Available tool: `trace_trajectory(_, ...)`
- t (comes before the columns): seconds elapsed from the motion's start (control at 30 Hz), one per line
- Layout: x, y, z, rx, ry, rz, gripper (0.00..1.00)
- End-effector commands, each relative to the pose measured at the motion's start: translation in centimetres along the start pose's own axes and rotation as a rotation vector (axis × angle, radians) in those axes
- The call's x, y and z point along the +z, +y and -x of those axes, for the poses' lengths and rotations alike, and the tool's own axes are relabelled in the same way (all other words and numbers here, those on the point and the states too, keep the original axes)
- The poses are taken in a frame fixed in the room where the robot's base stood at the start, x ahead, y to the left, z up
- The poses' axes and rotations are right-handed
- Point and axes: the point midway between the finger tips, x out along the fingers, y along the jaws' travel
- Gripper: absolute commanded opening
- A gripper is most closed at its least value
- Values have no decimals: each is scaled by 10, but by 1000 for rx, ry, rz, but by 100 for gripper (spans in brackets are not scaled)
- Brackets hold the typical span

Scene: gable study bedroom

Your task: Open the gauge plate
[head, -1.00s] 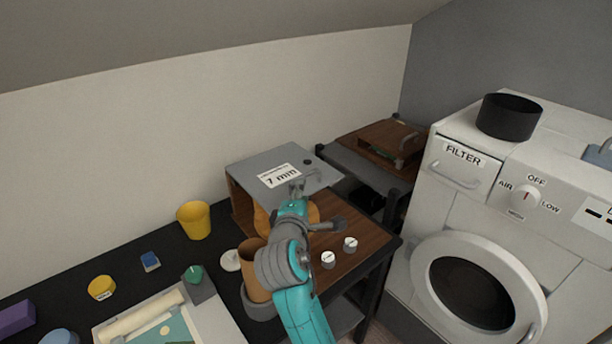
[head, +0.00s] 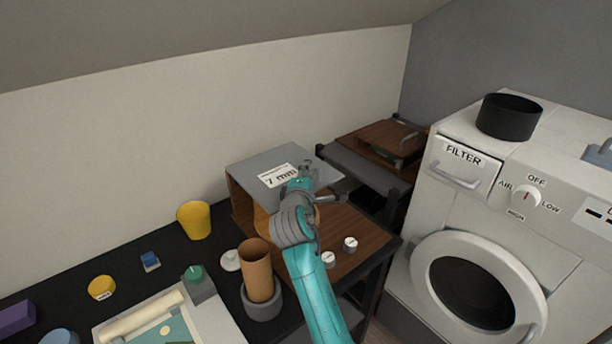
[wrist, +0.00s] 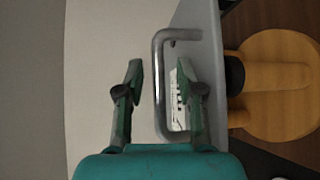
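The gauge plate (head: 248,168) is a flat grey panel with a white "7 mm" label. It lies on top of a wooden box-like unit in the head view. My gripper (wrist: 162,80) is open, with one finger on each side of the handle bar. I see a gap on both sides. In the head view my gripper (head: 305,178) is at the plate's right part and mostly hides the handle.
An orange object (wrist: 275,75) sits beside the plate's edge. Two white knobs (head: 350,244) are on the wooden top. A brown cylinder (head: 257,272) stands in a grey ring left of my arm. A yellow cup (head: 194,220) stands further left. A washing machine (head: 405,255) is at right.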

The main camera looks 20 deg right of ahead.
Motion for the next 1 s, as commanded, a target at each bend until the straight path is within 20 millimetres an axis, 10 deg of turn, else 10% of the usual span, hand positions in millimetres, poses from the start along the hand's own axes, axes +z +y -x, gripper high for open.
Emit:
trace_trajectory(0.2, 0, 0, 0, 0, 0, 0, 0)
trace_trajectory(0.67, 0, 8, 0, -19, 0, 19, 0)
trace_trajectory(1.0, -5, 56, -3, -140, -2, 142, 0)
